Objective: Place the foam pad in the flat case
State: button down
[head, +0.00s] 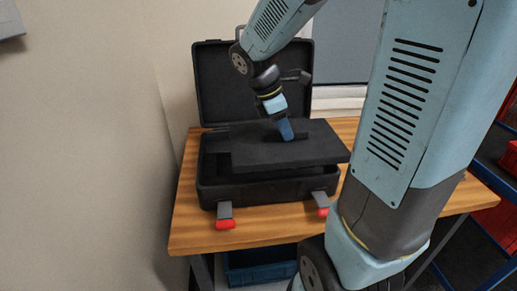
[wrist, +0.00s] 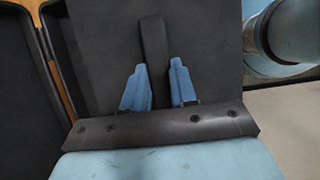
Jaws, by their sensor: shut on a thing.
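The black foam pad (head: 270,151) is a flat slab with a raised strap or ridge on top. My gripper (head: 286,131) is shut on that ridge, and the blue fingers (wrist: 158,88) sit on either side of it in the wrist view. The pad (wrist: 205,50) fills much of that view. The black flat case (head: 245,193) lies open on the table with its lid (head: 215,85) upright behind. The pad is over the case opening, shifted right, overhanging the case's right side. Part of the opening shows at the left. Whether the pad touches the rim I cannot tell.
The case stands on a wooden table (head: 260,237); its red-tipped latches (head: 226,222) hang at the front. A wall is close on the left. A blue bin (head: 258,264) is below the table, and red bins (head: 497,222) are at the right.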

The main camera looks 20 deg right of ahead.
aim_at(272, 127)
jog(key=w, duration=0.1)
jog(key=w+a+f, duration=0.1)
jog(key=w, duration=0.1)
jog(key=w+f, duration=0.1)
jog(key=w, duration=0.1)
jog(key=shift+a+f, duration=0.15)
jog(key=shift+f, duration=0.05)
jog(key=shift+w+a+f, duration=0.2)
jog(key=shift+w+f, duration=0.65)
jog(key=shift+f, duration=0.15)
jog(key=shift+w+a+f, duration=0.2)
jog(key=shift+w+f, duration=0.7)
jog(key=shift+f, duration=0.15)
jog(key=shift+w+a+f, duration=0.2)
jog(key=shift+w+f, duration=0.65)
jog(key=shift+f, duration=1.65)
jog(key=c, duration=0.9)
grip_release()
